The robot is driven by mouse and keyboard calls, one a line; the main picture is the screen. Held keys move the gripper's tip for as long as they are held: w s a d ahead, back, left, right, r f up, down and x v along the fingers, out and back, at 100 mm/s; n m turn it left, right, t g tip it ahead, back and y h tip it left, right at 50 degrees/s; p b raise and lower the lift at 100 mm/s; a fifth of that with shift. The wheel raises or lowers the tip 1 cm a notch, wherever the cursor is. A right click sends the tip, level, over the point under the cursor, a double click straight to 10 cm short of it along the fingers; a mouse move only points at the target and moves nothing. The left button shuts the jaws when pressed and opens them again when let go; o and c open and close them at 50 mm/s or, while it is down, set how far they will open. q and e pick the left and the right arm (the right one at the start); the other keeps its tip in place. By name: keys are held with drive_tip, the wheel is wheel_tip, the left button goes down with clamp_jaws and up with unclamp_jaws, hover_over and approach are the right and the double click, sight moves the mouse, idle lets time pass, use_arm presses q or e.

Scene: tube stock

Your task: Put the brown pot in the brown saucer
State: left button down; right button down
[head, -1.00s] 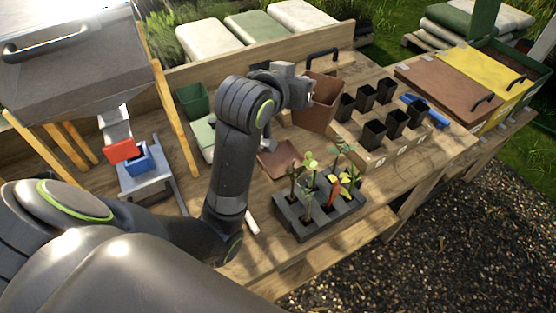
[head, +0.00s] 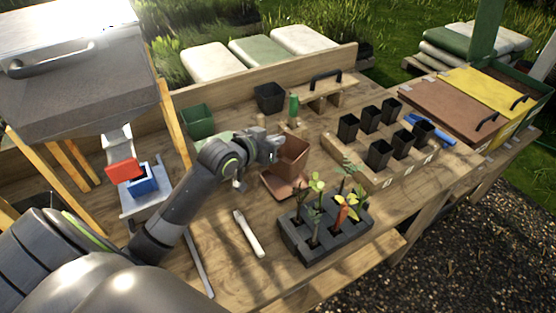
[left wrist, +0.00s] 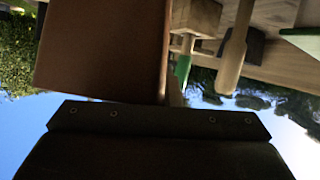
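The brown pot (head: 292,156) is upright at the brown saucer (head: 271,184), over its right back part. I cannot tell whether the pot's base touches the saucer. My left gripper (head: 276,150) is at the pot's left side, with its fingers at the wall near the rim. In the left wrist view, the pot (left wrist: 105,45) fills the upper left, close to the gripper body; the fingertips are hidden. The gripper seems shut on the pot's wall. My right gripper is not in view.
A dark tray of seedlings (head: 325,232) stands in front of the saucer. A wooden rack with black pots (head: 379,154) is to the right. A green pot (head: 197,121) and a square black pot (head: 270,97) stand behind. A white-handled tool (head: 249,234) lies in front.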

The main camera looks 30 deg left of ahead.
sight(287, 158)
use_arm(q)
wheel_tip(287, 158, down, 5)
drive_tip(key=shift+r, duration=0.1)
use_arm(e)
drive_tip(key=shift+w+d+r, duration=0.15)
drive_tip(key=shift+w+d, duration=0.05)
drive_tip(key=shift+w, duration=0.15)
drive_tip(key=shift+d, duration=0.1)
use_arm(q)
drive_tip(key=shift+f, duration=0.2)
drive_tip(key=c, duration=2.1)
unclamp_jaws()
drive_tip(key=shift+f, duration=0.1)
drive_tip(key=o, duration=0.4)
